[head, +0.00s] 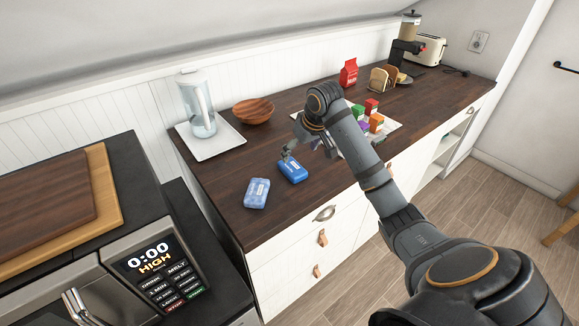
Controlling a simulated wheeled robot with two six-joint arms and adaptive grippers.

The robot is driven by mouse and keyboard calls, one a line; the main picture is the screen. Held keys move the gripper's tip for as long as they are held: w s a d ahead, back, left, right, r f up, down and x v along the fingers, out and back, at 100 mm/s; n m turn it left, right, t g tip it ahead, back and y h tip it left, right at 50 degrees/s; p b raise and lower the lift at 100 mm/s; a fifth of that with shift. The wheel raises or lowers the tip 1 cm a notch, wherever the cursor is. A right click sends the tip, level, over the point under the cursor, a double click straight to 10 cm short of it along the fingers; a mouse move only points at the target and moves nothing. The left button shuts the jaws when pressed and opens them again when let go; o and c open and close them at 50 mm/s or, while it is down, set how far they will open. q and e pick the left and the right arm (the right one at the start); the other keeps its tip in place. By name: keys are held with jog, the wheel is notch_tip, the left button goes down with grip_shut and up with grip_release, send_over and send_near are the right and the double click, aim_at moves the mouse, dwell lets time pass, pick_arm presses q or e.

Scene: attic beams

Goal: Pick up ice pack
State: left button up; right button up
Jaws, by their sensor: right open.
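Two blue packs lie flat on the dark wooden counter, and I cannot read the label on either. One is a lighter blue pack (257,193) near the counter's front left part. The other is a deeper blue pack (293,171) just to its right and farther back. I cannot tell for sure which is the ice pack. My right gripper (308,153) is open and empty, above and beside the deeper blue pack. One finger overlaps that pack's back edge in the picture; contact is unclear. My left gripper is out of view.
A glass pitcher (196,108) stands on a white tray (227,138), with a wooden bowl (254,111) to its right. Small colored boxes (371,107) lie beyond my right arm. A microwave (158,267) and cutting boards (108,198) are at left. The counter (215,169) before the tray is bare.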

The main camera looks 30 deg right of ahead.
aim_at(293, 167)
jog(key=x, duration=0.3)
jog(key=p+x, duration=0.1)
jog(key=x, duration=0.1)
jog(key=shift+w+f, duration=0.15)
jog(key=shift+f, duration=0.2)
jog(key=x, duration=0.3)
jog(key=shift+w+f+p, duration=0.1)
jog(key=shift+f+p, duration=0.2)
jog(key=shift+w+d+f, duration=0.1)
jog(key=c, duration=1.4)
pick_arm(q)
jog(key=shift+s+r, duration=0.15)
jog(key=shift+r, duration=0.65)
